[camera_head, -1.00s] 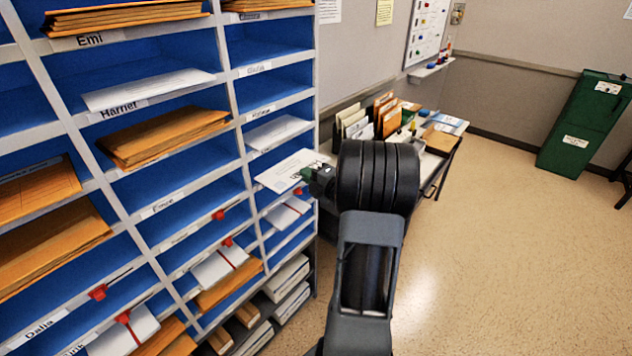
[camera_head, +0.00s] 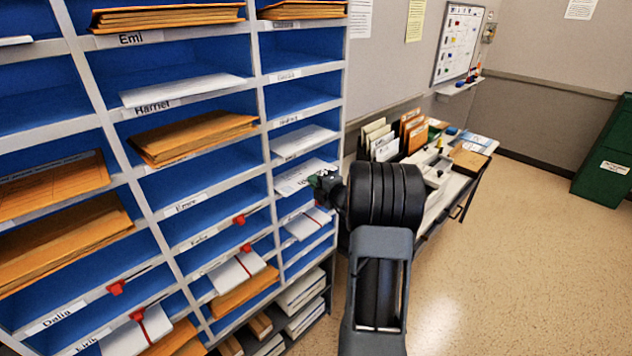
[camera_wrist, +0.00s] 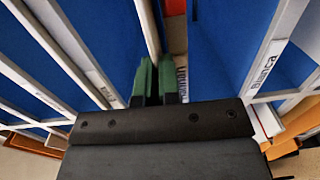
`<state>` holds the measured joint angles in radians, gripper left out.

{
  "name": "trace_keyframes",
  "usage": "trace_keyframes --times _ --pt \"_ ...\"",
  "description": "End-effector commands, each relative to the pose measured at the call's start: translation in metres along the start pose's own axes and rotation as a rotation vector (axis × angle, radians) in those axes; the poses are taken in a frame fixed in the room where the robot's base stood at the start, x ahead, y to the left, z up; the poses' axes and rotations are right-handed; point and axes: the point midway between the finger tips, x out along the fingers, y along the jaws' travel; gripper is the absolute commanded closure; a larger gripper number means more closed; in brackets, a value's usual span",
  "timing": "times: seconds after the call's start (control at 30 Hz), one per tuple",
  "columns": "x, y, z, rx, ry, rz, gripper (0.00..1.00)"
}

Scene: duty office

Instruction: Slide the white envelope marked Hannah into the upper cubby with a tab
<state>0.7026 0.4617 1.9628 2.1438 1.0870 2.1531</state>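The white envelope (camera_head: 303,177) with dark writing lies flat at the fingertips of my gripper (camera_head: 325,184), in front of the right-hand column of the blue cubby shelf. I cannot tell whether its far edge is inside a cubby. The gripper's green fingers (camera_wrist: 156,82) are close together in the wrist view, where the envelope is hard to make out. Red tabs mark several cubbies: an upper tab (camera_head: 239,220) in the middle column, another (camera_head: 246,247) just below it, and lower ones (camera_head: 116,287) at left.
Cubbies hold brown envelope stacks (camera_head: 190,137) and white envelopes (camera_head: 185,90). White dividers (camera_head: 265,120) separate the columns. A side table (camera_head: 455,190) with file folders stands behind my arm, right of the shelf. A green cabinet (camera_head: 605,155) stands far right. The floor between is clear.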

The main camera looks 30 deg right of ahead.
Motion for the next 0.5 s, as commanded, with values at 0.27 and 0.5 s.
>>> trace_keyframes --times 0.27,0.5 --pt "-0.0001 -0.0032 0.0 0.0 0.0 0.0 1.0" --pt "-0.0001 -0.0031 0.0 0.0 0.0 0.0 0.9"
